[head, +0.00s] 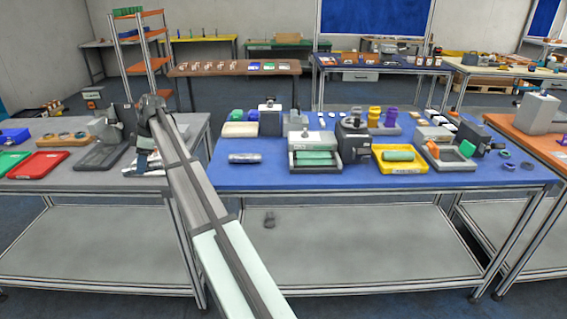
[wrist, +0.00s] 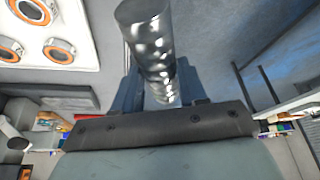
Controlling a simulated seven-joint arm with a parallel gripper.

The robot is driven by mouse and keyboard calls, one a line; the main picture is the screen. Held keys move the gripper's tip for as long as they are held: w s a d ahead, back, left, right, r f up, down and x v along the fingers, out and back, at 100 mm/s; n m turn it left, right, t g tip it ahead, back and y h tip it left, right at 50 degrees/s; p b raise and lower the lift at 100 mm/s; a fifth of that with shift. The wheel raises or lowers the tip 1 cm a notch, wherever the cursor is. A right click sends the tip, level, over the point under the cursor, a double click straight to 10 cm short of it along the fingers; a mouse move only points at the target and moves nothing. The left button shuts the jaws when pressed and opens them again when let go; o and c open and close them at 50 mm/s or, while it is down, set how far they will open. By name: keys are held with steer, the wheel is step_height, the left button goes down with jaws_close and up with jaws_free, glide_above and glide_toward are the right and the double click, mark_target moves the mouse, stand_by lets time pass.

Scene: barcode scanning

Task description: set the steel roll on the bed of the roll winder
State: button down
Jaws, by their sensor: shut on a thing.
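My gripper (wrist: 152,88) is shut on a shiny steel roll (wrist: 148,40), which sticks out from between the fingers in the wrist view. In the head view my arm reaches over the right part of the left grey table, and the roll in the gripper cannot be made out there. Another silvery roll (head: 244,158) lies on the left front of the blue table. A grey machine (head: 314,139) with a green cylinder-like part (head: 315,158) in its front stands on the blue table. I cannot tell for sure whether it is the roll winder.
A yellow tray (head: 401,168) with a green roll (head: 398,155) stands right of the machine, beside a dark boxy device (head: 352,138). The blue table's front strip is mostly clear.

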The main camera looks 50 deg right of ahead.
steer(key=s+d+r+m, duration=0.1)
steer(key=s+d, duration=0.1)
steer(key=d, duration=0.6)
steer(key=s+d, duration=0.2)
steer(key=d, duration=0.7)
steer(key=s+d+r+m, duration=0.1)
steer(key=s+d, duration=0.8)
steer(key=d, duration=0.3)
steer(key=s+d+m+t+h, duration=0.1)
steer(key=s+d, duration=0.8)
steer(key=d, duration=0.3)
steer(key=s+d+r+m, duration=0.1)
steer(key=s+d, duration=0.8)
steer(key=d, duration=0.3)
steer(key=shift+w+d+f, duration=0.1)
steer(key=shift+w+f, duration=0.05)
steer(key=shift+f, duration=2.2)
steer(key=shift+w+d+f, duration=0.1)
steer(key=shift+f, duration=2.2)
steer(key=shift+f, duration=0.15)
steer(key=c, duration=0.6)
jaws_free()
